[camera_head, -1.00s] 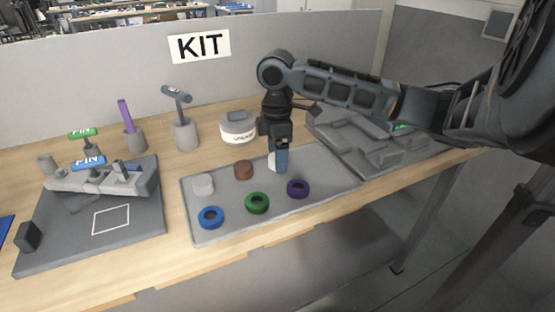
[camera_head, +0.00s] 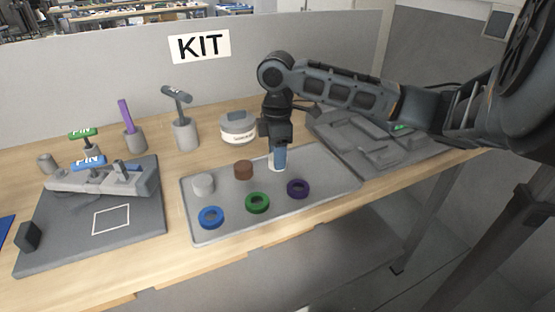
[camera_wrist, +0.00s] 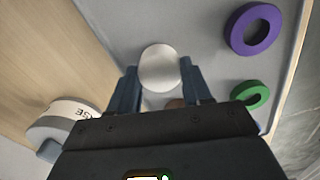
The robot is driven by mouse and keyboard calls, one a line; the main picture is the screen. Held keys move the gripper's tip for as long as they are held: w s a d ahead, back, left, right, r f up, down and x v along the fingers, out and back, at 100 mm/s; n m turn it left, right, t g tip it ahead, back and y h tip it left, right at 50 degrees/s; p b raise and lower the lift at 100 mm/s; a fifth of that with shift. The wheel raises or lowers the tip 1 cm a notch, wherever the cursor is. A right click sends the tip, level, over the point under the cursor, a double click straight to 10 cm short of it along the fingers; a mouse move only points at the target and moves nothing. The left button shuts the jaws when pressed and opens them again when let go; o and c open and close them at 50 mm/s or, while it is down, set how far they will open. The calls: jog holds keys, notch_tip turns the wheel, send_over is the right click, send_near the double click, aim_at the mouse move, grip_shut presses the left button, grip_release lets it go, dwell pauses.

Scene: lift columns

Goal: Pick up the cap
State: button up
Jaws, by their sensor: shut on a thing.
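The cap (camera_wrist: 160,68) is a round, pale white-silver piece. In the wrist view it sits between the two blue-grey fingers of my gripper (camera_wrist: 159,82), which is shut on it. In the head view my gripper (camera_head: 279,158) points down at the back right of the grey tray (camera_head: 325,177), and its fingers hide most of the cap. I cannot tell whether the cap still touches the tray.
A light grey cap (camera_head: 203,183), a brown cap (camera_head: 243,169) and blue (camera_head: 210,217), green (camera_head: 257,202) and purple (camera_head: 298,188) rings are on the tray. A labelled round container (camera_head: 238,128) stands behind. A grey fixture (camera_head: 370,140) lies right.

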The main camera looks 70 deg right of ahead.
jog(key=shift+r, duration=0.55)
jog(key=r, duration=0.1)
jog(key=s+r, duration=0.1)
jog(key=r, duration=0.1)
jog(key=shift+d+r, duration=0.1)
jog(key=shift+r, duration=0.1)
jog(key=s+r, duration=0.8)
jog(key=s, duration=0.2)
jog(key=shift+s+d+r, duration=0.15)
jog(key=shift+s+d, duration=0.15)
jog(key=shift+d, duration=0.1)
